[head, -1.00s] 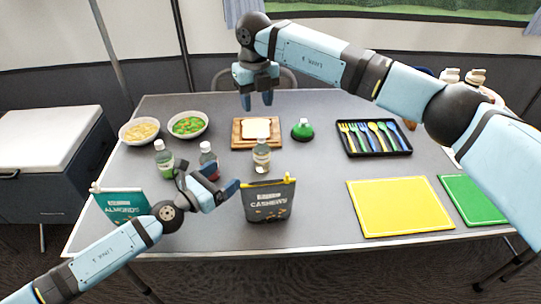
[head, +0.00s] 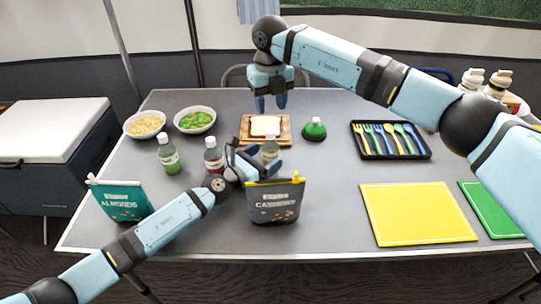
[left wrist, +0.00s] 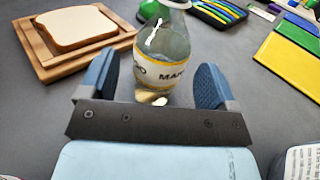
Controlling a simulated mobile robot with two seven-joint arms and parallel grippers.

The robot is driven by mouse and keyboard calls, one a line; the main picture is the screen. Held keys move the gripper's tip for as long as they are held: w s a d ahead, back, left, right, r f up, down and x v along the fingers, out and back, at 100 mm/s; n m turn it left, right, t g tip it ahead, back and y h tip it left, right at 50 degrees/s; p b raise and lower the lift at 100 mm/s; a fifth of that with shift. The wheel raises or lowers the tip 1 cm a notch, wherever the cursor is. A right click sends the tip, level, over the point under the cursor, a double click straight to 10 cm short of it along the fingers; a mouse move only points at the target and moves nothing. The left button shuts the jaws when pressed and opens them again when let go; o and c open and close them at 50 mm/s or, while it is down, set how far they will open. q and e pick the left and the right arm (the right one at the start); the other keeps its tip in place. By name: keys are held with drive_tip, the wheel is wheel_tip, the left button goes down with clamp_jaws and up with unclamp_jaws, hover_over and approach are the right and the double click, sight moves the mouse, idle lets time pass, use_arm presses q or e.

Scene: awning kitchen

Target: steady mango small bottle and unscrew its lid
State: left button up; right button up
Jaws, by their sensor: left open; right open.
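The mango small bottle (left wrist: 166,58) stands upright in the left wrist view, clear with a yellow-edged white label reading "MAN". Its cap is cut off by the top edge. In the head view the bottle (head: 270,148) is partly hidden behind my left gripper and the cashews bag. My left gripper (left wrist: 152,88) is open, with one blue finger on each side of the bottle's lower part and gaps to both. My right gripper (head: 271,104) is open and empty, pointing down above the bread board, behind and higher than the bottle.
A cashews bag (head: 275,203) stands just in front of the bottle. A red-labelled bottle (head: 213,157) and a green-labelled bottle (head: 169,156) stand to the left. The bread board (head: 250,139) and a green-domed item (head: 314,129) lie behind.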

sight(270, 131)
use_arm(q)
drive_tip(key=shift+x, duration=1.4)
clamp_jaws()
use_arm(e)
drive_tip(key=m, duration=0.4)
drive_tip(key=shift+m, duration=0.3)
drive_tip(key=m, duration=1.3)
drive_tip(key=shift+m, duration=0.3)
drive_tip(key=shift+f, duration=4)
